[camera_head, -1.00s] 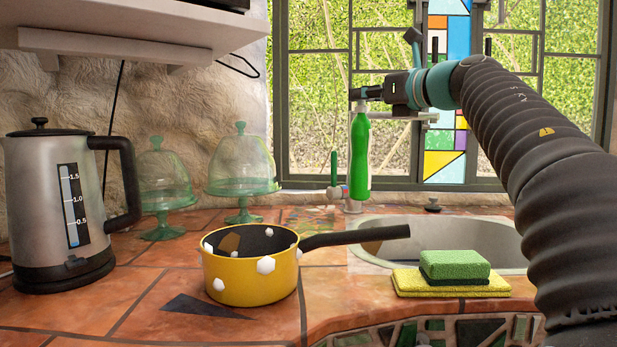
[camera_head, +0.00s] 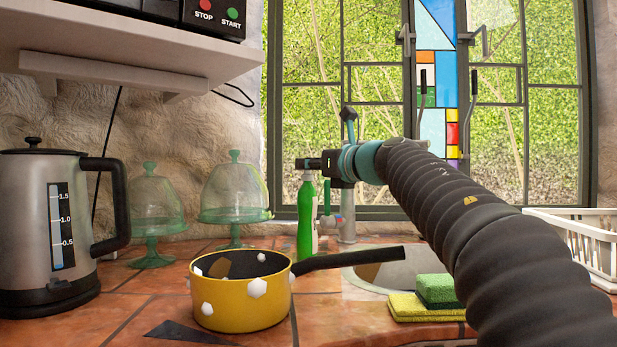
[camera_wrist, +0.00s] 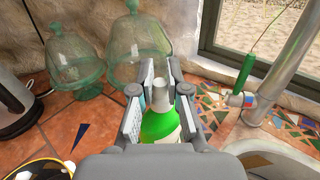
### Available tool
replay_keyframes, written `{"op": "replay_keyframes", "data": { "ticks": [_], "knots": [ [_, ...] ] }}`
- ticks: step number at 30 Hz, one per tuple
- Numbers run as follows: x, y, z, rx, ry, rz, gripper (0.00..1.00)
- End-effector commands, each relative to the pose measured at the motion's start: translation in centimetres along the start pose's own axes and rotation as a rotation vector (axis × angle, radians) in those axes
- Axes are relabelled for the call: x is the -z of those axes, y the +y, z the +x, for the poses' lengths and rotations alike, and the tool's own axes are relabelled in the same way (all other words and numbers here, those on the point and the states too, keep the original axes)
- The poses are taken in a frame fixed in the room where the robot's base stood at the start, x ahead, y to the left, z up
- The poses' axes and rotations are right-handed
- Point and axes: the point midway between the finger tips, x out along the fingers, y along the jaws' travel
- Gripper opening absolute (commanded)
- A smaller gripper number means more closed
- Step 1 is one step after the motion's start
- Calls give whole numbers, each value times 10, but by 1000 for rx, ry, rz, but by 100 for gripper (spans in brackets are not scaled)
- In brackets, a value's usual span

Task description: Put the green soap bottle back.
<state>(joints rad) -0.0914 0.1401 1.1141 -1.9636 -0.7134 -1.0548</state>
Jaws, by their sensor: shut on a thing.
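The green soap bottle (camera_head: 306,222) is upright in my gripper (camera_head: 309,164), between the glass domes and the faucet, behind the yellow pan. In the wrist view the two fingers of my gripper (camera_wrist: 160,82) close on the white neck of the bottle (camera_wrist: 158,124), and its green shoulder shows below them.
A yellow pan (camera_head: 240,301) stands in front, its dark handle pointing right. Two green glass domes (camera_head: 234,190) (camera_head: 151,210) and a kettle (camera_head: 40,230) stand left. The sink (camera_head: 385,274), sponges (camera_head: 436,291) and a white rack (camera_head: 590,245) are right. Mosaic counter (camera_wrist: 215,105) lies beside the bottle.

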Motion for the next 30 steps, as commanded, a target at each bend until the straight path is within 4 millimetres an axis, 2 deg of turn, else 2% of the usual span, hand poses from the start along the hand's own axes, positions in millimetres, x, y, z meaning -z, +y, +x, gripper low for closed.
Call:
{"op": "replay_keyframes", "data": {
  "ticks": [1, 3, 14, 15, 18, 30],
  "knots": [
    [8, 0, -1, 1, -2, 1, 0],
    [11, 0, -1, 1, -3, -1, 0],
    [13, 0, -1, 0, -3, 0, 0],
    [15, 0, 0, -1, 0, 1, 17],
    [15, 0, 0, 0, 1, 1, 39],
    [12, 0, -4, 1, 0, 0, 39]
  ]
}}
